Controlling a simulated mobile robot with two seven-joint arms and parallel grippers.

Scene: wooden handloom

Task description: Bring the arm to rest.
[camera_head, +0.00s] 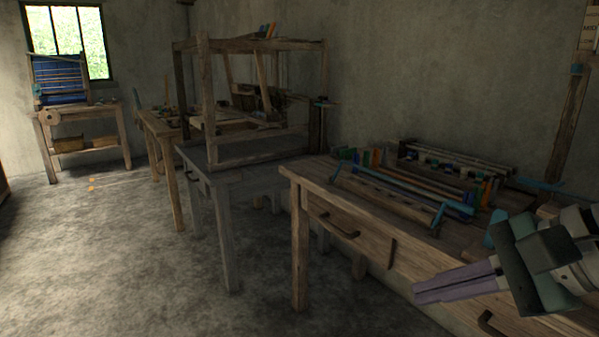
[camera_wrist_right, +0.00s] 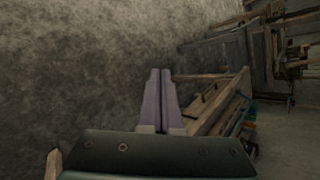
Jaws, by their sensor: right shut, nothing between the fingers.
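My right gripper (camera_head: 416,292) comes in from the right edge in the head view. Its purple fingers are together with nothing between them, pointing left in front of the near table's drawer side. In the right wrist view my right gripper (camera_wrist_right: 160,72) also shows shut and empty, with the floor behind its fingertips. My left gripper is not in view.
The near wooden table (camera_head: 330,181) carries rods, blue bars and several coloured pieces. A wooden loom frame (camera_head: 207,100) stands on a grey table (camera_head: 228,177) behind it. A blue loom (camera_head: 60,80) is by the window. The floor (camera_head: 110,260) at left is clear.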

